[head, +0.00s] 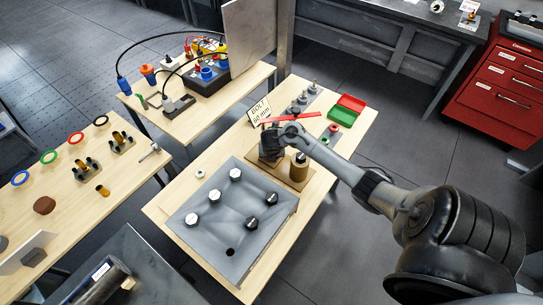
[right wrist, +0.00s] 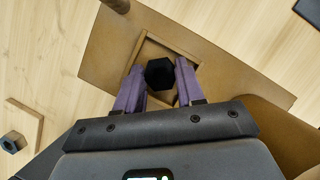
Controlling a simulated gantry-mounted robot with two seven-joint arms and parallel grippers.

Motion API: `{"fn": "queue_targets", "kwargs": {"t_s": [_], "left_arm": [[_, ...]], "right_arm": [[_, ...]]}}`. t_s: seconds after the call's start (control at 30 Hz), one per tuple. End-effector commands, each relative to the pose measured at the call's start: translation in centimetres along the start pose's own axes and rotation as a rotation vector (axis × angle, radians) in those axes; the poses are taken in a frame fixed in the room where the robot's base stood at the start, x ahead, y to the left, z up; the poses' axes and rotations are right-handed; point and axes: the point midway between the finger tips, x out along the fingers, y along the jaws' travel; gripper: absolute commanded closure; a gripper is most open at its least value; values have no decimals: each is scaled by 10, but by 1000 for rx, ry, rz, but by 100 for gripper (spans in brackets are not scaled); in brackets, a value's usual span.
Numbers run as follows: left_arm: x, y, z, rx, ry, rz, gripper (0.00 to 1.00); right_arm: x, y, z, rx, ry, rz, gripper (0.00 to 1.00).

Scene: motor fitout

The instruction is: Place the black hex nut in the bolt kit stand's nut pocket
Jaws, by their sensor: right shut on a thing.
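The bolt kit stand (head: 291,178) is a brown board on the wooden table, with an upright brown cylinder on it. My right gripper (head: 270,153) is low over its left part. In the right wrist view the purple-tipped right gripper (right wrist: 160,78) is shut on the black hex nut (right wrist: 159,72). The nut lies within the outline of the square-framed nut pocket (right wrist: 166,42) on the stand. I cannot tell whether it touches the pocket floor. The nut is hidden in the head view. My left gripper is not in view.
A grey plate (head: 225,222) with several bolt heads and one dark hole lies in front of the stand. A pale-framed nut (right wrist: 12,142) is left of the stand. A "BOLT 60 mm" sign (head: 259,110), a red-and-green box (head: 346,110) and upright bolts are behind.

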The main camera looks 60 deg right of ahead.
Motion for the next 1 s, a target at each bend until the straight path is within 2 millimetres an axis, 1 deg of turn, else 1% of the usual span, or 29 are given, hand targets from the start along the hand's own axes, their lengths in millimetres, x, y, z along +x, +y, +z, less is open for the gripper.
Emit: {"fn": "queue_targets", "kwargs": {"t_s": [0.33,0.37,0.4,0.43,0.67,0.77,0.87,1.0], "left_arm": [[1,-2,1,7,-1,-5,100],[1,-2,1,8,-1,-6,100],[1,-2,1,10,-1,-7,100],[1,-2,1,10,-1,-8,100],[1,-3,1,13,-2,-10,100],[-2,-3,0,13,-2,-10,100],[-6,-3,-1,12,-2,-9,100],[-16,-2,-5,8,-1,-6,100]], "right_arm": [[2,0,0,1,-1,0,100],[2,0,-1,1,0,0,61],[2,0,0,1,0,1,54],[2,0,0,1,0,1,51],[2,0,0,1,0,0,51],[-2,0,1,1,0,0,51],[-12,1,1,1,0,3,51],[-34,1,2,0,0,3,51]]}}
